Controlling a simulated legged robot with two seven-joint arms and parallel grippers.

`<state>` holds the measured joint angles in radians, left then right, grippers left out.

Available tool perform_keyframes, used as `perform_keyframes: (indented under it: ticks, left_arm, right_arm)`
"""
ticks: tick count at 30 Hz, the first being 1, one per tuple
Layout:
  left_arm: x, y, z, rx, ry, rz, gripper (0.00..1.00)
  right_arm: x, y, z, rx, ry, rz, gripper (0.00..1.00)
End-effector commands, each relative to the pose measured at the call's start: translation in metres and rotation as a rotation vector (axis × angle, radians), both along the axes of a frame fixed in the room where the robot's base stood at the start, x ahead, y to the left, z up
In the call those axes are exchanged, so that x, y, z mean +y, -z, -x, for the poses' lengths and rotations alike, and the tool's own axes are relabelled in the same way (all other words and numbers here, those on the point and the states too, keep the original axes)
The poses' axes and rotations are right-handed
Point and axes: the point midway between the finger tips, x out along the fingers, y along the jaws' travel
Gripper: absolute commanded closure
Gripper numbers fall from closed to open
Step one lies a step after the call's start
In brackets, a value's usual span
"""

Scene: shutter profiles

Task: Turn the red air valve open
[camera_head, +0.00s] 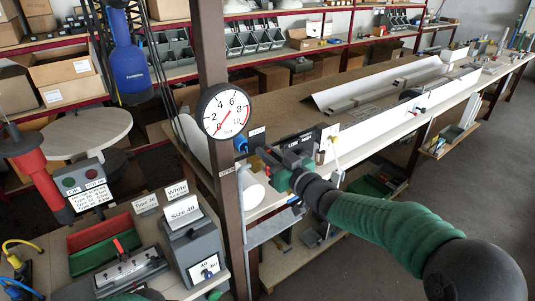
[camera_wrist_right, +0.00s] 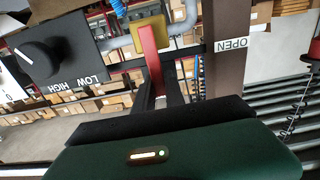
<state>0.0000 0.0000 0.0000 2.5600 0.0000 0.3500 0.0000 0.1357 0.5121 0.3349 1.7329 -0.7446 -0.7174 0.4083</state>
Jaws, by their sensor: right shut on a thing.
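The red valve handle (camera_wrist_right: 150,50) shows in the right wrist view as a flat red lever in front of a yellowish plate (camera_wrist_right: 149,32). Its lower end runs down between the dark fingers of my right gripper (camera_wrist_right: 165,88), which is shut on it. An OPEN label (camera_wrist_right: 232,44) is on the brown post to the right of the lever.
A black LOW/HIGH knob panel (camera_wrist_right: 52,54) is close left of the lever in the wrist view. In the head view the brown post (camera_head: 213,60) stands left of my right gripper. The long workbench (camera_head: 395,127) runs behind my right arm. Labelled boxes (camera_head: 191,243) stand at lower left.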

Motion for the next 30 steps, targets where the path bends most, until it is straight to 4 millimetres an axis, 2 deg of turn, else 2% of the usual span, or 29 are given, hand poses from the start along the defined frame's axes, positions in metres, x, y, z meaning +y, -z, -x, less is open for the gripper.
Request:
perform_keyframes:
  ticks: [11,30]
  left_arm:
    - [0.000,0.036,0.000,0.000,0.000,0.000,0.64]
    - [0.000,0.126,0.000,0.000,0.000,0.000,0.64]
  right_arm:
    - [0.011,0.009,0.008,-0.118,-0.002,0.163,1.00]
    - [0.039,0.030,0.028,-0.470,-0.006,0.649,1.00]
